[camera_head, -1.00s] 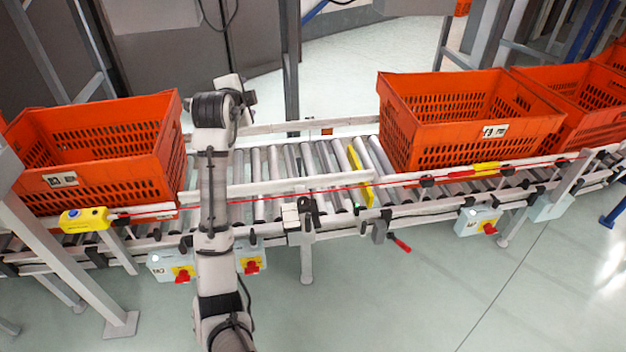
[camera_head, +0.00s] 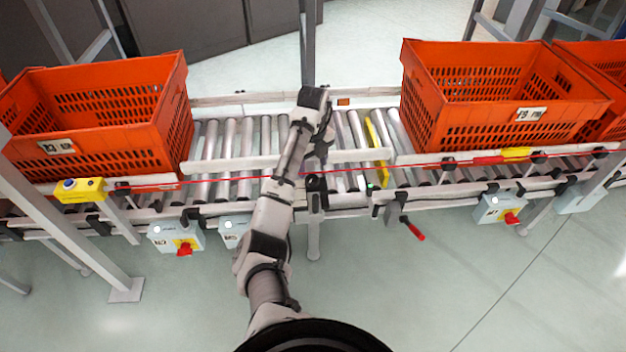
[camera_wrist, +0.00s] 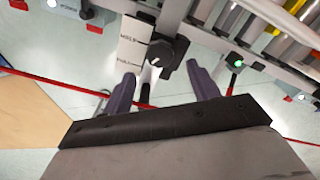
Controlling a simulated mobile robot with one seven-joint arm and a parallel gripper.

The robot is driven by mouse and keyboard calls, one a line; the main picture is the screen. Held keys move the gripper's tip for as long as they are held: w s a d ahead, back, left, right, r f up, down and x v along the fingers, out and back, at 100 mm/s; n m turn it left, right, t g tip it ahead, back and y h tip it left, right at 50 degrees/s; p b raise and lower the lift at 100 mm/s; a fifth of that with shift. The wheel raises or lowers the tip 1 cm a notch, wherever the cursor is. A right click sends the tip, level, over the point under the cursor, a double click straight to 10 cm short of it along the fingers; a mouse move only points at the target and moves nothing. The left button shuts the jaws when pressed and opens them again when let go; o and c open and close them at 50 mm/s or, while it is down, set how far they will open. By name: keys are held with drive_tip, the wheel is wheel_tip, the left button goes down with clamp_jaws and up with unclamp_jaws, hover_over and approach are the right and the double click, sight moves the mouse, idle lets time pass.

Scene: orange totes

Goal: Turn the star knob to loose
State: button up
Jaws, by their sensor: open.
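The dark star knob (camera_wrist: 170,54) shows in the wrist view beside a white label plate (camera_wrist: 133,45) with two small words that I cannot read surely. A small pale mark shows on the knob. My gripper (camera_wrist: 163,88) is open, its two dark fingers apart and empty, with the knob beyond the gap between them and not gripped. In the head view my gripper (camera_head: 322,148) hangs over the conveyor's near side. A dark part there, close to the gripper, may be the knob, but it is small and partly crowded by the arm.
Orange totes stand on the roller conveyor at left (camera_head: 100,110) and right (camera_head: 500,100). A red cord (camera_head: 420,166) runs along the near rail. A red-handled lever (camera_head: 413,230) and control boxes with red switches (camera_head: 183,248) hang below. Bare rollers lie between the totes.

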sight(313, 179)
drive_tip(key=shift+f+p, duration=0.3)
drive_tip(key=shift+f, duration=2.45)
drive_tip(key=c, duration=1)
